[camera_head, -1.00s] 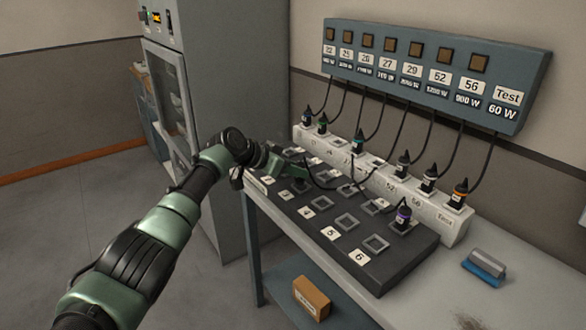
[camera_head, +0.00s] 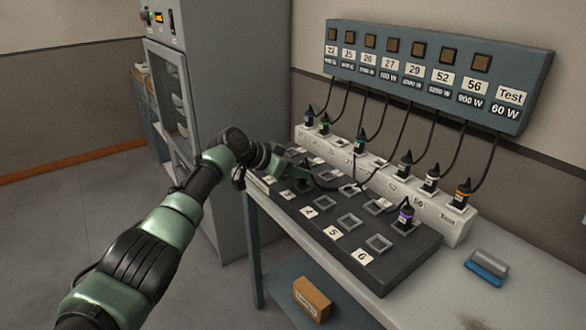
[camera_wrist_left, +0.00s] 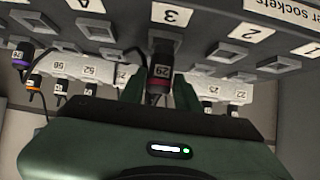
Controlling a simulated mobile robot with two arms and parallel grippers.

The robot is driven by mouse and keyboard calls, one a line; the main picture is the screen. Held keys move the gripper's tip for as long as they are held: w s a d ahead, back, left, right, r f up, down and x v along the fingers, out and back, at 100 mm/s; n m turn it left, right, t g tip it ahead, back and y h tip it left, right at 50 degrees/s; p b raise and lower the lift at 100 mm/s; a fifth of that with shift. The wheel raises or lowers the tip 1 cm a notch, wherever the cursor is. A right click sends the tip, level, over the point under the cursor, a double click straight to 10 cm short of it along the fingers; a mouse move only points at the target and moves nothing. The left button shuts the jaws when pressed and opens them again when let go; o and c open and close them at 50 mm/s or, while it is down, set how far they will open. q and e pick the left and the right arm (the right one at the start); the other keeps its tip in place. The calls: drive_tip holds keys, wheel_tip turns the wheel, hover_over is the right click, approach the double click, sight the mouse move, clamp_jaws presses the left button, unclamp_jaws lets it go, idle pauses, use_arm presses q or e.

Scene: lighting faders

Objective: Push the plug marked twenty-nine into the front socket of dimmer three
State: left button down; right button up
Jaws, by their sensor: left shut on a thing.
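My left gripper (camera_wrist_left: 159,95) is shut on a dark plug with a red band (camera_wrist_left: 160,72), whose white label is too small to read surely. In the head view my left gripper (camera_head: 298,173) is low over the dark dimmer board (camera_head: 395,270), at the column of label 3 (camera_head: 288,194). In the left wrist view the plug's black end lies at the front socket of dimmer three (camera_wrist_left: 165,38), below label 3 (camera_wrist_left: 171,15). I cannot tell how deep it sits. My right gripper is out of view.
A purple-banded plug (camera_head: 405,218) stands in a rear socket at column 6. Several plugs stand in the white strip (camera_head: 455,232) behind the board. Cables hang from the wall panel (camera_head: 435,58). A blue brush (camera_head: 486,266) lies on the table at right; a tall cabinet (camera_head: 235,70) stands at left.

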use_arm(q)
drive_tip(key=shift+f, duration=0.4)
drive_tip(key=shift+w+d+r+p, duration=0.1)
drive_tip(key=shift+d+r+p, duration=0.1)
drive_tip(key=shift+r+p, duration=0.3)
drive_tip(key=shift+w+d+r+p, duration=0.1)
drive_tip(key=shift+d+r+p, duration=0.15)
drive_tip(key=shift+r, duration=0.5)
drive_tip(key=shift+w+d+r+p, duration=0.1)
drive_tip(key=shift+d+r+p, duration=0.15)
drive_tip(key=shift+r, duration=0.35)
drive_tip(key=shift+a, duration=0.1)
drive_tip(key=shift+s, duration=0.1)
